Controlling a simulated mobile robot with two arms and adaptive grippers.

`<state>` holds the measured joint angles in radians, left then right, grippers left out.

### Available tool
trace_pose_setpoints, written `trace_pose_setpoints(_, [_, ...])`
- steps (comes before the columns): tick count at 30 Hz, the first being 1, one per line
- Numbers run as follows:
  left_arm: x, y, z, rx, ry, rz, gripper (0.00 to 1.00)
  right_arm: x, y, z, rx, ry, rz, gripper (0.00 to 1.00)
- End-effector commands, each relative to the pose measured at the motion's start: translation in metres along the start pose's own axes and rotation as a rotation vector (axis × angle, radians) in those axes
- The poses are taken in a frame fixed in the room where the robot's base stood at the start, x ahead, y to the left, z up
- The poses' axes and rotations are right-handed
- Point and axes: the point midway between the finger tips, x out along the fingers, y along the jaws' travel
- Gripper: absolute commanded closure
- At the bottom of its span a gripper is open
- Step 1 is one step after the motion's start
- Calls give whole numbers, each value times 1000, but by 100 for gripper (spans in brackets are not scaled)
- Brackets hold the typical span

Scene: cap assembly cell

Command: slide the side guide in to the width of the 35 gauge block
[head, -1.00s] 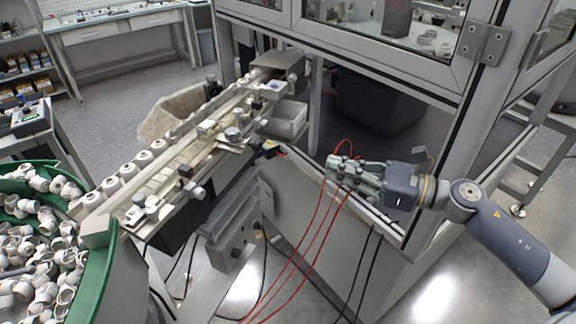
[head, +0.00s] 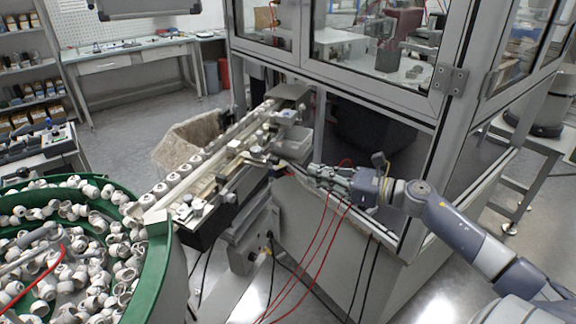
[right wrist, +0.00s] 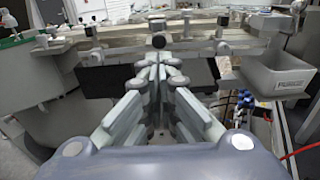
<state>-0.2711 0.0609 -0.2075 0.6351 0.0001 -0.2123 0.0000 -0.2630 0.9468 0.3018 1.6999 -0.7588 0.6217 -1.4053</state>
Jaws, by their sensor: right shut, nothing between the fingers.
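The feed track (head: 205,175) runs diagonally from the green bowl to the machine cabinet, with a row of white caps (head: 173,179) along its left side. The side guide, on the track's near side with its clamps and knobs, is too small to separate clearly in the head view. In the right wrist view, a horizontal rail with round knobs (right wrist: 158,41) crosses ahead of my fingers. My right gripper (head: 311,171) is shut and empty, right of the track and apart from it; it also shows in the right wrist view (right wrist: 158,68). I cannot make out the 35 gauge block. My left gripper is not in view.
A grey bin (right wrist: 275,76) sits to the right of the rail in the right wrist view. The cabinet (head: 400,90) stands behind my right arm. A green-rimmed bowl (head: 160,250) of white caps is at left. Red and black cables hang below the gripper.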

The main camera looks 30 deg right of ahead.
Motion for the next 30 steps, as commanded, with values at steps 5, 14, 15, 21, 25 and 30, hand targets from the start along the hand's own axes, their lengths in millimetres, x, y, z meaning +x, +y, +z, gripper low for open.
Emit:
trace_pose_setpoints(5, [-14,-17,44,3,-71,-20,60,25,-1,4,0,-3,-1,100])
trace_pose_setpoints(14, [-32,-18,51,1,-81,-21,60,62,0,4,0,-2,0,100])
trace_pose_setpoints(15, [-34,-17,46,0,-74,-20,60,66,0,4,1,-2,-1,100])
trace_pose_setpoints(21, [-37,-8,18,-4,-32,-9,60,78,0,1,0,0,0,100])
trace_pose_setpoints(25, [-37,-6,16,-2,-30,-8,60,80,0,0,-1,0,0,100])
trace_pose_setpoints(30, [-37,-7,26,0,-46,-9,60,80,0,0,-1,0,0,100])
